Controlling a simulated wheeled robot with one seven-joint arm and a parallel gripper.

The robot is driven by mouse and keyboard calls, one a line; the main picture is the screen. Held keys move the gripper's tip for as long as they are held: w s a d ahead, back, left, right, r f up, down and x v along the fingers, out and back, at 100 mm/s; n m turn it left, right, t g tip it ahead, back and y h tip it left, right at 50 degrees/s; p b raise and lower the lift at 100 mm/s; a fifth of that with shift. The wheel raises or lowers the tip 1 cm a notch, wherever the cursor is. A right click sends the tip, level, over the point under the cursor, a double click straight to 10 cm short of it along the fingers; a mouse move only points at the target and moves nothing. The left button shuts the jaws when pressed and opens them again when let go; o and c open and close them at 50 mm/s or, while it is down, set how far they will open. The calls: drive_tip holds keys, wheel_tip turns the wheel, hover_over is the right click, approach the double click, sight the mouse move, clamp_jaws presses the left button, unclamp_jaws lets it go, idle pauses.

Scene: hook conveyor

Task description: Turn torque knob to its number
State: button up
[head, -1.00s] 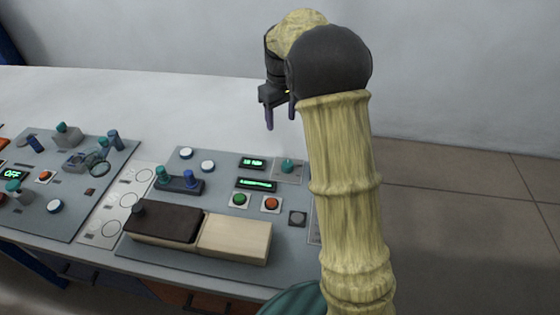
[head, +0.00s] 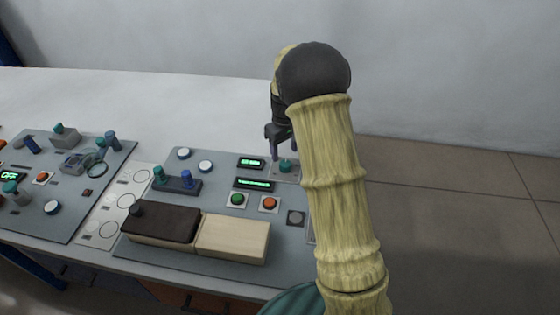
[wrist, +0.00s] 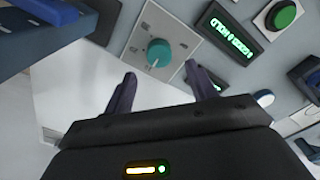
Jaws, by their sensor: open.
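The torque knob (head: 285,165) is a small teal knob on a light square plate at the back right of the right grey panel. In the wrist view the teal knob (wrist: 159,53) sits on its plate ahead of the fingertips, between their lines. My gripper (head: 282,150) is open and empty, just above and beside the knob. Its two dark purple fingers (wrist: 161,72) show apart in the wrist view. A green-lit display (head: 251,163) is left of the knob; its text is too small to read. A second display (head: 254,184) lies below it.
Green (head: 237,200) and orange (head: 269,204) buttons sit in front of the displays. A dark and cream box pair (head: 232,238) lies at the panel's front. The white tabletop behind is clear.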

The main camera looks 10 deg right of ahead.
sight(285, 162)
wheel_tip(285, 162, down, 5)
drive_tip(key=shift+f, duration=0.1)
drive_tip(key=shift+c, duration=0.3)
